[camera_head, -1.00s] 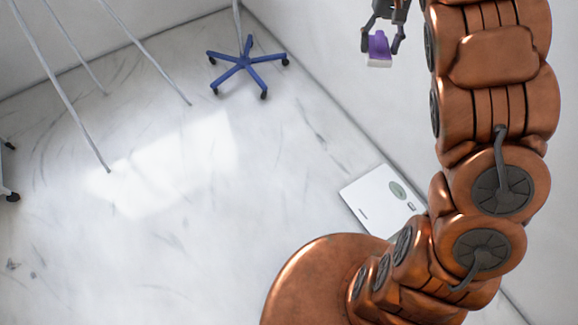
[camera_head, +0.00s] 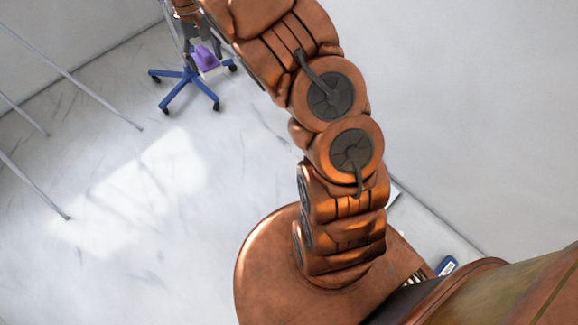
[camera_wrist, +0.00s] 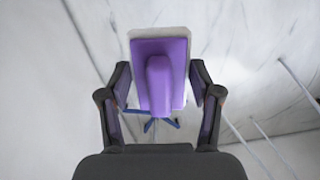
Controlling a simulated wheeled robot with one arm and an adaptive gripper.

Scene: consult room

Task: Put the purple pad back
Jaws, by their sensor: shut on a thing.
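The purple pad (camera_head: 204,55) has a purple backing with a raised ridge and a pale underside. It is held in my gripper (camera_head: 202,58), up in the air at the top of the head view, in front of the blue wheeled stand base. In the wrist view the purple pad (camera_wrist: 160,75) sits between the two dark fingers of my gripper (camera_wrist: 161,95), its ridge towards the camera and its pale edge showing at the far end. The place where it belongs cannot be told from these frames.
A stand with a blue five-legged wheeled base (camera_head: 176,94) is on the marble floor (camera_head: 150,225) at upper left. Thin grey metal legs (camera_head: 75,80) cross the left side. A wall closes off the right. A small blue-and-white object (camera_head: 446,265) shows at lower right.

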